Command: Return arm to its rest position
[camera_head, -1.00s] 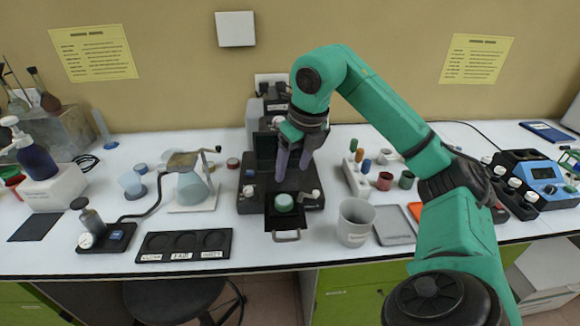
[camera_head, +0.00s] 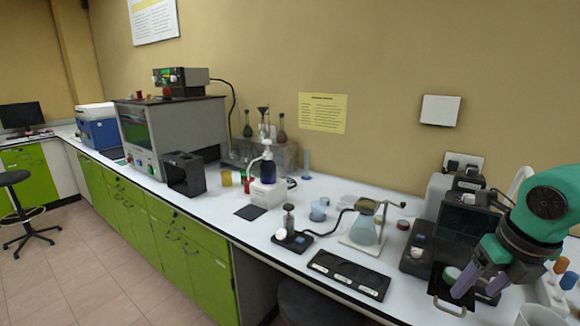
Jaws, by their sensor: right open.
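My right arm comes in from the right edge, teal with dark joints. Its gripper (camera_head: 476,286) has two purple-grey fingers, apart and pointing down, with nothing seen between them. It hangs in front of the dark bench instrument (camera_head: 465,218). An open drawer (camera_head: 440,291) sticks out at the front of that instrument, with a round pale green-topped item (camera_head: 452,273) in it, just left of the fingers. I cannot tell the fingers' exact height above the drawer. My left gripper is out of view.
A black three-slot tray (camera_head: 348,275), a flask on a stand (camera_head: 364,228) and a pump bottle (camera_head: 267,168) stand left of the instrument. A white cup (camera_head: 540,316) is at the lower right. Farther left are a black holder (camera_head: 184,174) and a large grey box (camera_head: 175,130).

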